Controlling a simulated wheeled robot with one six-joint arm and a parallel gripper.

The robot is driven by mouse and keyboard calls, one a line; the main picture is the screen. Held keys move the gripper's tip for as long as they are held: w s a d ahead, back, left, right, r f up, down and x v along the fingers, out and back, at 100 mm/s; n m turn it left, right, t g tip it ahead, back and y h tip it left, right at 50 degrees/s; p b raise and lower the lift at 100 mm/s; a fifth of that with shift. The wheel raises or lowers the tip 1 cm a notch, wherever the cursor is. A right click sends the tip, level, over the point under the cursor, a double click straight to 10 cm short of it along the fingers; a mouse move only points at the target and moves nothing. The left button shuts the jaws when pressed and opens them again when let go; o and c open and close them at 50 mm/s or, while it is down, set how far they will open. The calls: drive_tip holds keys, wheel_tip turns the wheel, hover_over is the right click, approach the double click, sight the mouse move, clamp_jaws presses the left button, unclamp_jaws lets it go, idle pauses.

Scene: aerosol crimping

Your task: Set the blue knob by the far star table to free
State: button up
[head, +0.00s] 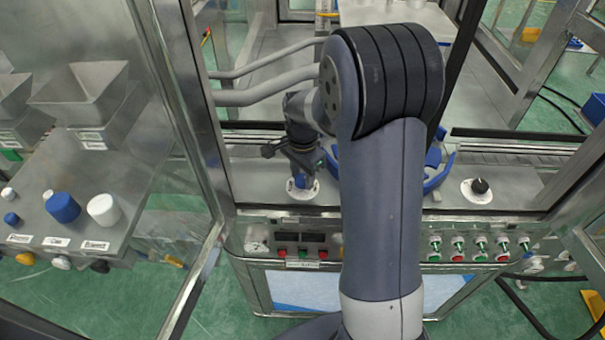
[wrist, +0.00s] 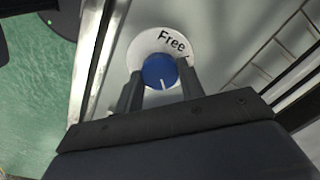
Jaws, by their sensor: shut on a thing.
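The blue knob (wrist: 158,69) sits on a round white dial plate (wrist: 139,46) in the wrist view. The word "Free" is printed on the plate, toward the upper right. A short white line on the knob points toward the bottom of the picture, away from that word. My gripper (wrist: 161,78) is shut on the knob, one finger on each side. The rest of the dial's lettering is hidden or cut off by the right finger. In the head view, my gripper (head: 302,168) is above the knob and its white plate (head: 313,190), mostly covering the knob.
Blue star-wheel parts (head: 440,172) show behind my arm. A black knob on a white disc (head: 477,196) is to the right. Buttons and switches (head: 468,246) line the front panel. A glass door frame (head: 190,110) stands left of my arm.

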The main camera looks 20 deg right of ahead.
sight(303, 179)
drive_tip(key=shift+n, duration=0.4)
drive_tip(key=n+b, duration=0.1)
drive_tip(key=n, duration=0.2)
drive_tip(key=shift+n, duration=0.4)
drive_tip(key=n+b, duration=0.1)
drive_tip(key=n, duration=1.2)
drive_tip(key=shift+b, duration=0.35)
drive_tip(key=shift+n, duration=0.3)
drive_tip(key=o, duration=1)
drive_tip(key=shift+r, duration=0.1)
wheel_tip(303, 179, up, 11)
drive_tip(key=shift+b, duration=0.45)
